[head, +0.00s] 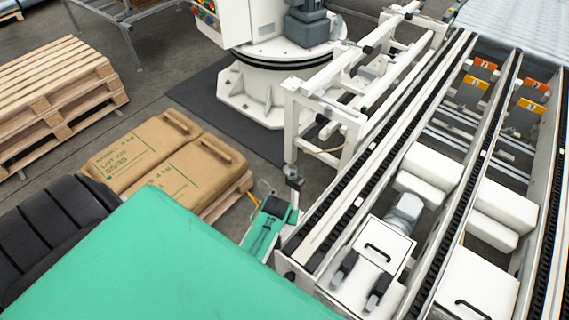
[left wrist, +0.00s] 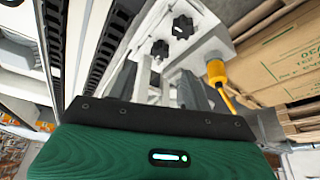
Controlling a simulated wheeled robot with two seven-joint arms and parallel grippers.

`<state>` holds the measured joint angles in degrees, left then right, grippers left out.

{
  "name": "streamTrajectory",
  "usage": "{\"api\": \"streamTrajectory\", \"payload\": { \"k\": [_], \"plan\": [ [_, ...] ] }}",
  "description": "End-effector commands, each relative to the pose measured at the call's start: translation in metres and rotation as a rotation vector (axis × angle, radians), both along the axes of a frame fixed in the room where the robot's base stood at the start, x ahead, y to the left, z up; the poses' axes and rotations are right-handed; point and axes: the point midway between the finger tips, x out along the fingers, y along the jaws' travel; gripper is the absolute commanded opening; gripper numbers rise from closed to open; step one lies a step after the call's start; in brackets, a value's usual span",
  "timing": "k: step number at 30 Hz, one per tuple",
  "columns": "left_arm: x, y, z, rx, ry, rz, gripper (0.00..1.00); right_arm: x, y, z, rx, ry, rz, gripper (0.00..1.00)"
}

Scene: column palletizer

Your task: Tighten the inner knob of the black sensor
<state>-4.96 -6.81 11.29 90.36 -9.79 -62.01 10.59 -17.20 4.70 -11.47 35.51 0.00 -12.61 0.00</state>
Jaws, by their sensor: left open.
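Two black star-shaped knobs sit on a pale bracket in the left wrist view: a farther knob (left wrist: 182,27) and a nearer knob (left wrist: 160,48). I cannot tell for sure which is the inner one. A yellow cable plug (left wrist: 217,72) hangs beside the bracket. My left gripper (left wrist: 158,78) is open, its grey fingers pointing towards the nearer knob, with nothing seen between them. In the head view, my left gripper (head: 285,212) is low beside the conveyor's near end, just below a small dark sensor post (head: 292,178). The knobs are too small to make out there. My right gripper is out of view.
A conveyor frame (head: 375,150) with black chains runs close on the right. Brown sacks (head: 150,155) lie on a pallet to the left. A robot pedestal (head: 270,85) stands behind. A strip of bare floor separates pallet and conveyor.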

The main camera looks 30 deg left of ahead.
Motion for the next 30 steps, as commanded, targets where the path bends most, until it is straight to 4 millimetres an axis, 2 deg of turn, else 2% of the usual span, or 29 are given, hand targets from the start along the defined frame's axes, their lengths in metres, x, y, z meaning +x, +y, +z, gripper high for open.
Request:
{"api": "streamTrajectory", "payload": {
  "k": [6, 12, 18, 27, 30],
  "plan": [
    [0.013, 0.005, -0.033, -0.001, 0.002, 0.0, 0.5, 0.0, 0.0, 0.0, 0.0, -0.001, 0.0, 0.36],
    [0.021, 0.008, -0.055, 0.0, 0.002, 0.0, 0.5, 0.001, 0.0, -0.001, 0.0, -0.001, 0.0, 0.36],
    [0.025, 0.01, -0.064, 0.0, 0.0, 0.0, 0.5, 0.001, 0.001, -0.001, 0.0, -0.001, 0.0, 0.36],
    [0.025, 0.01, -0.065, 0.0, 0.0, 0.0, 0.5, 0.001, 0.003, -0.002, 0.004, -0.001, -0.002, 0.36],
    [0.025, 0.01, -0.065, 0.0, 0.0, 0.0, 0.31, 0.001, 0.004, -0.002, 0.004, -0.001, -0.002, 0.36]
  ]
}}
